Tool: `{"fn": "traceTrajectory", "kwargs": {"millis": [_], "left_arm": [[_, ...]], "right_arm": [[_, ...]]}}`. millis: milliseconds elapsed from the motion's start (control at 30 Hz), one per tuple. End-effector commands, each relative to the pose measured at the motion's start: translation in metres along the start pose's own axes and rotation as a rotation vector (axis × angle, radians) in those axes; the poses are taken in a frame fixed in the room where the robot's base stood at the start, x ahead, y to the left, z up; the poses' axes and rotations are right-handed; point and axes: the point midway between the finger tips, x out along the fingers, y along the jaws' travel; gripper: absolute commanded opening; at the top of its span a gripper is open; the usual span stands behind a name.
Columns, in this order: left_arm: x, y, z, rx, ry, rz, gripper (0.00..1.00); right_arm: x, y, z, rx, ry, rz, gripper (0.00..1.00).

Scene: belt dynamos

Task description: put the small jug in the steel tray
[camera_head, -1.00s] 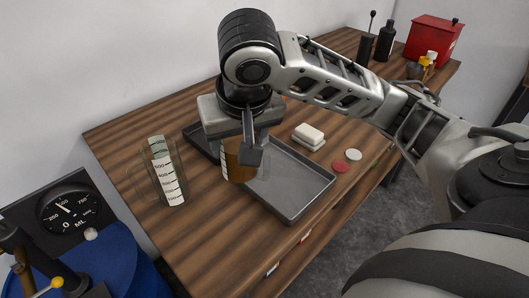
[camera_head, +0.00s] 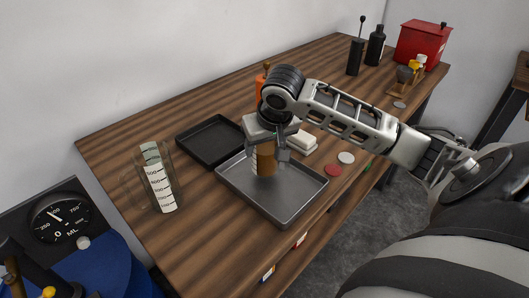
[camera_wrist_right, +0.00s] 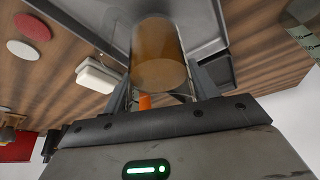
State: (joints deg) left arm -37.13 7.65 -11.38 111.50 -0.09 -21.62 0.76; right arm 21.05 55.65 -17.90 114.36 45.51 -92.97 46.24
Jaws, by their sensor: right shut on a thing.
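The small jug (camera_head: 264,160), clear with brown liquid and a white scale strip, is in my right gripper (camera_head: 268,150). Its jaws are shut on the jug, one finger on each side. In the right wrist view the jug (camera_wrist_right: 158,58) is between the fingers. The steel tray (camera_head: 289,208) is a shallow grey tray on the wooden table. The jug is over the tray's back part, within its rim; I cannot tell whether it touches the floor. My left gripper is not in view.
A black tray (camera_head: 207,143) lies behind the steel tray. A tall clear jug with a scale (camera_head: 160,182) stands at left. White blocks (camera_head: 303,142), a red disc (camera_head: 333,170) and a white disc (camera_head: 346,158) lie right of the tray. An orange bottle (camera_head: 261,86) stands behind my gripper.

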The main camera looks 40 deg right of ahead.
Motion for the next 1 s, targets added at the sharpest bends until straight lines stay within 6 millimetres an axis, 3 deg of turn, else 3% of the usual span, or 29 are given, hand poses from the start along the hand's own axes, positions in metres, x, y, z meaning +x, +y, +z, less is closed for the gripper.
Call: {"fn": "traceTrajectory", "kwargs": {"millis": [167, 533, 567, 633, 1000], "left_arm": [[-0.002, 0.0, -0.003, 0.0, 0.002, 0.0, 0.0], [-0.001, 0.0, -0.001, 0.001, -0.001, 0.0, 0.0], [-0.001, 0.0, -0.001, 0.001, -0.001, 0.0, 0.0], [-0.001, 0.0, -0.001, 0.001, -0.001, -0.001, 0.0], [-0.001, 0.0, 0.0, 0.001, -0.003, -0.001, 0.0]], "right_arm": [[0.02, -0.002, 0.01, -0.001, -0.002, -0.003, 0.19], [0.024, -0.002, 0.011, -0.001, -0.001, -0.003, 0.19], [0.025, -0.002, 0.012, -0.001, -0.004, -0.003, 0.61], [0.024, -0.002, 0.012, -0.001, -0.004, -0.003, 0.8], [0.019, -0.002, 0.01, -0.001, -0.001, -0.003, 0.8]]}}
